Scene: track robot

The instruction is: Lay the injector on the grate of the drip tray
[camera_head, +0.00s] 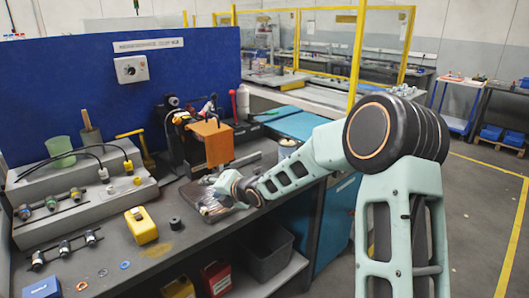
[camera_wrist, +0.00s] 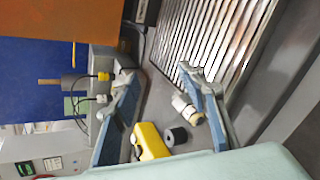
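My gripper (camera_wrist: 158,78) has its two fingers spread wide in the wrist view, with nothing clasped between the tips. A short white and tan cylinder (camera_wrist: 186,108), which looks like the injector, lies beside the right finger, partly hidden by it. The ribbed metal grate of the drip tray (camera_wrist: 212,42) fills the upper right of the wrist view, just beyond that finger. I cannot tell whether the cylinder touches the grate or the bench. In the head view my gripper (camera_head: 218,202) is low over the bench, its fingers hard to make out, and covers much of the tray.
A yellow meter (camera_head: 141,226) and a black ring (camera_head: 175,225) stand left of my gripper. Several injector-like parts rest on the grey rack (camera_head: 130,192) at left. An orange block (camera_head: 210,143) stands behind. The front bench edge lies close below.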

